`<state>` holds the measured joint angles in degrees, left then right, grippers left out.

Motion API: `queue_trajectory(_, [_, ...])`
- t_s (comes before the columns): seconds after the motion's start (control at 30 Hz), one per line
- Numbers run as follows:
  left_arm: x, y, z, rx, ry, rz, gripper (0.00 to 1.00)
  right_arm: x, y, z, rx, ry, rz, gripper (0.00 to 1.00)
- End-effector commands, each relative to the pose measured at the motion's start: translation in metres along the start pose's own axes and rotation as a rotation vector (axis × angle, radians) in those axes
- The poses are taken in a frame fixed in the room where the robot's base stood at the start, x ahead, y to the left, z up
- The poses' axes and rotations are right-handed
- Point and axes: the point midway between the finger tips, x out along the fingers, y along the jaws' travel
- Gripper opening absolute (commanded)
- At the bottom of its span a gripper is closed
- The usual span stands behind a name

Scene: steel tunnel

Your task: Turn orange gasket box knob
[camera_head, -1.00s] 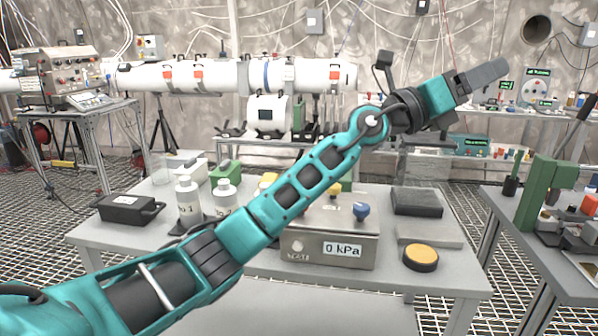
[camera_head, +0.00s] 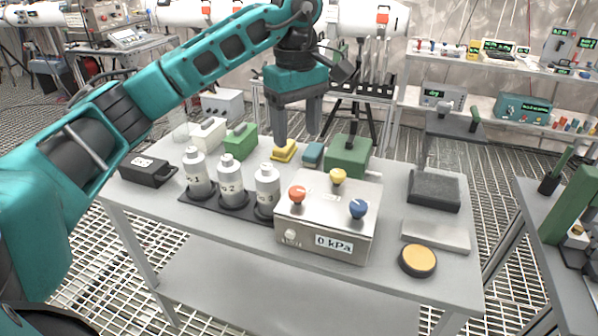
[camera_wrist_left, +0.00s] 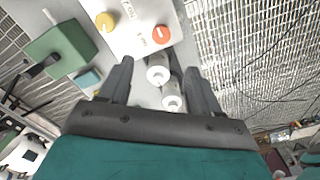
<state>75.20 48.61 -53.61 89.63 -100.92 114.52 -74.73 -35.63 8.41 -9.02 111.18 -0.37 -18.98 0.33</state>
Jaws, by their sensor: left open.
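The steel box (camera_head: 325,222) reads "0 kPa" on its front and stands on the table. On its top are an orange knob (camera_head: 297,194), a yellow knob (camera_head: 338,176) and a blue knob (camera_head: 358,208). My left gripper (camera_head: 298,122) is open and empty, pointing down above the table, behind the box and apart from the orange knob. In the left wrist view, the box (camera_wrist_left: 136,22) is beyond the left gripper's open fingers (camera_wrist_left: 158,66). The orange knob (camera_wrist_left: 161,34) shows beyond the gap between them. My right gripper is out of view.
Several grey bottles (camera_head: 231,182) stand in a rack left of the box. A green block (camera_head: 348,155) and a yellow block (camera_head: 284,150) lie behind it. A dark block (camera_head: 433,190), a flat grey plate (camera_head: 436,235) and a yellow-topped disc (camera_head: 418,260) are at right.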

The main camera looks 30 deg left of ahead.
Motion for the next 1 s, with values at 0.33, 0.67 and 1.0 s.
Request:
queue_trajectory(0.33, [0.055, -0.002, 0.000, 0.003, 0.000, -0.010, 0.63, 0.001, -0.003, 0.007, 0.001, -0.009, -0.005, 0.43])
queue_trajectory(0.67, [0.113, -0.002, 0.000, 0.001, 0.000, -0.007, 0.63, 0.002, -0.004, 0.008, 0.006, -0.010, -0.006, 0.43])
queue_trajectory(1.0, [0.129, -0.001, 0.000, 0.001, 0.000, -0.003, 0.63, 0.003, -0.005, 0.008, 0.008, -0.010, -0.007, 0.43])
